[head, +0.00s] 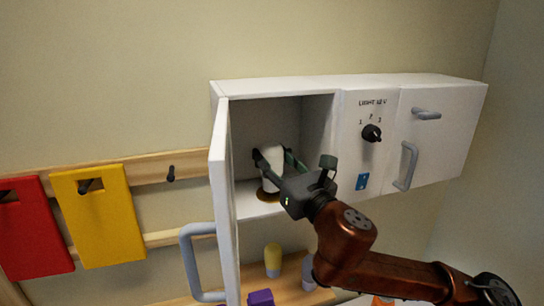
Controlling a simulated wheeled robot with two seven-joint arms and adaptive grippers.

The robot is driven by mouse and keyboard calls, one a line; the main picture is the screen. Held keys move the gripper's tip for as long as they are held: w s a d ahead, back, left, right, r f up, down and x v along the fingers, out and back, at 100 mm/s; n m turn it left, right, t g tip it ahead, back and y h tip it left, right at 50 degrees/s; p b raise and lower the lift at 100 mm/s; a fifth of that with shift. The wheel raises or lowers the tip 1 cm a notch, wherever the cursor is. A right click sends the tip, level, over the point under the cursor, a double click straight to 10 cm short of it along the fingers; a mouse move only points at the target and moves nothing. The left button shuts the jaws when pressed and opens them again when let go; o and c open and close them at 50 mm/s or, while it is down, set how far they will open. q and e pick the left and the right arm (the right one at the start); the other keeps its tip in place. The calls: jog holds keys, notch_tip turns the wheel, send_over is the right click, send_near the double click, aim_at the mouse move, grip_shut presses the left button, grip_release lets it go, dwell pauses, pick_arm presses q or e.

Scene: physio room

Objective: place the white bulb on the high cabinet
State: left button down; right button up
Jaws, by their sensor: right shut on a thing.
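The white bulb (271,182) is upright inside the open left compartment of the white high cabinet (415,92). My right gripper (272,158) reaches into the compartment from the right and is shut on the bulb, its fingers hiding part of it. The bulb's lower end is over a round brown-orange patch (265,197) on the compartment floor. I cannot tell whether the bulb touches it. My left gripper is not in view.
The open cabinet door (220,190) with its grey handle (190,262) stands left of the compartment. A dial (371,133) is on the cabinet front. Below are a yellow-topped object (273,260) and a purple block (260,297). Red (35,230) and yellow (98,220) boards hang left.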

jog(key=shift+f, duration=0.15)
jog(key=shift+f+b, duration=0.4)
jog(key=shift+f, duration=0.05)
jog(key=o, duration=1.6)
jog(key=shift+c, duration=0.2)
